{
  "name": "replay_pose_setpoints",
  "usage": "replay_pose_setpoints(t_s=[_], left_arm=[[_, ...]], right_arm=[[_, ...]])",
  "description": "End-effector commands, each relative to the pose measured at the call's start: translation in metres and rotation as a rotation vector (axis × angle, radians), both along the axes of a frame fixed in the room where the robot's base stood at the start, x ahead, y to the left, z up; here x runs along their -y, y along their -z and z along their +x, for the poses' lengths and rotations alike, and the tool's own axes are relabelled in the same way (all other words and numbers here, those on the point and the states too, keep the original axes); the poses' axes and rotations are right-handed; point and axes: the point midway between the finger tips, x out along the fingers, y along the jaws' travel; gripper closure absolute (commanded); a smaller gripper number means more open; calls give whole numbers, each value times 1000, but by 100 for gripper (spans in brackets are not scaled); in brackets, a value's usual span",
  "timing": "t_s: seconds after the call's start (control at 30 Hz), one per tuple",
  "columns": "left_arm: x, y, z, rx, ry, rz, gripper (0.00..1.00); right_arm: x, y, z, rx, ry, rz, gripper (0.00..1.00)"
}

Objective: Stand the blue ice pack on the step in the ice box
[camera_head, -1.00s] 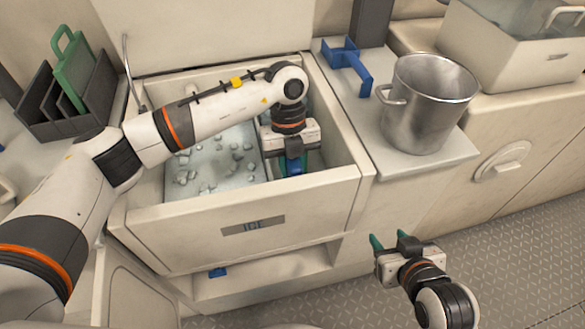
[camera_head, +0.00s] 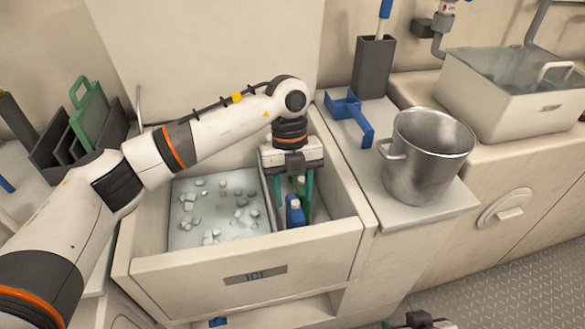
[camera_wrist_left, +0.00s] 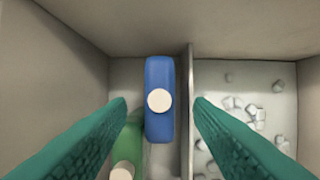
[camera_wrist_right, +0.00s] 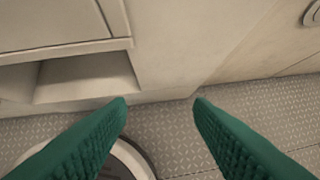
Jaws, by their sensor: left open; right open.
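The blue ice pack (camera_head: 295,212) stands upright in the narrow right compartment of the ice box (camera_head: 239,276), beside the divider. In the left wrist view the blue ice pack (camera_wrist_left: 159,122) shows its pale round cap from above. My left gripper (camera_head: 293,196) is open above it, and its green fingers (camera_wrist_left: 160,102) are apart on either side with gaps, not gripping. A green bottle-like pack (camera_wrist_left: 127,150) stands close beside the blue one. My right gripper (camera_wrist_right: 160,101) is open and empty, low over the floor, at the bottom edge of the head view.
A steel pot (camera_head: 428,155) and a blue holder (camera_head: 350,116) stand on the right counter. A dark rack (camera_head: 55,155) with a green board stands at the left.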

Motion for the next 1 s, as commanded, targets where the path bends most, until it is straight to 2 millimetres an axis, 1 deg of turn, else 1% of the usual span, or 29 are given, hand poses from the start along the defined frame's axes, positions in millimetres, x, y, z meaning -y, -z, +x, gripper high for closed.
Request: replay_pose_setpoints(t_s=[0.03,0.1,0.2,0.3,0.43,1.0], left_arm=[[0,-13,3,2,-1,-1,53],[-2,-24,6,2,0,0,53],[-2,-36,9,0,1,-1,53],[-3,-43,11,0,1,-1,53],[-4,-46,12,-1,1,-1,53],[-4,-45,12,-1,0,0,53]], right_arm=[[3,1,-8,-43,4,-10,53],[6,4,-17,-96,8,-21,53],[9,7,-28,-152,13,-33,53],[11,9,-34,-187,15,-39,53],[12,10,-38,-203,17,-42,53],[12,10,-38,-202,17,-42,53]])
